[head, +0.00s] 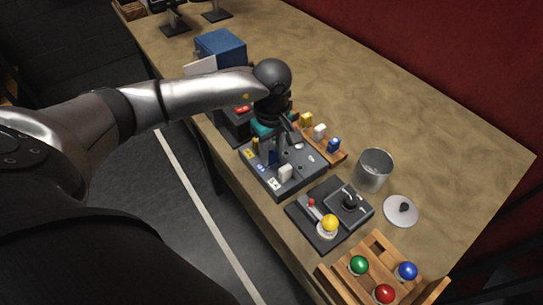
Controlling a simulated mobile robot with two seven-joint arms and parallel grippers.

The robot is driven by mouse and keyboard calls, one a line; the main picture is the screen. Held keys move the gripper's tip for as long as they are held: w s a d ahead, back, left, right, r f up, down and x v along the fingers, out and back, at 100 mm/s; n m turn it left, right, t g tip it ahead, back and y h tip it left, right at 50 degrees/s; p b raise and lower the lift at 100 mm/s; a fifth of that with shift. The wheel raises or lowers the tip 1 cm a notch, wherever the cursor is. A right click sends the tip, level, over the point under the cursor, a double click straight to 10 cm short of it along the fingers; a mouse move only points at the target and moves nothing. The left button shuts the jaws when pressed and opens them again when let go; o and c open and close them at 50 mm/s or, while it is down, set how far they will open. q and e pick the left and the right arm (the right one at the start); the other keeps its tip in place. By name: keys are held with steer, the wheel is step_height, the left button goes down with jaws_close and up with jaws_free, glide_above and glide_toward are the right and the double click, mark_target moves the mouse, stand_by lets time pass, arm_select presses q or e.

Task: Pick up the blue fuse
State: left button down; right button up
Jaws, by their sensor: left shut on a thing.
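My left gripper (275,152) reaches down over the grey fuse panel (308,166). It is shut on a dark blue fuse (274,158) standing at the panel's middle position, largely hidden by the fingers. I cannot tell whether the fuse is still seated in its slot. A yellow fuse (255,143) and a white fuse (285,172) stand upright on the panel on either side of it. Another blue fuse (334,145) sits on a wooden rack behind the panel, beside a white one (320,131) and a yellow one (306,119). My right gripper is not in view.
A dark box with a lever and a yellow button (330,223) stands in front. A metal cup (374,170) and a round lid (401,210) are to the right. A wooden box holds green, red and blue buttons (407,271). A blue box (221,47) stands behind my arm. The table's right side is clear.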

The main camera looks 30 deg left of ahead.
mark_target(272, 153)
arm_select(q)
steer(key=shift+r, duration=0.1)
step_height(272, 153, up, 20)
steer(key=shift+p, duration=0.3)
stand_by(1.4)
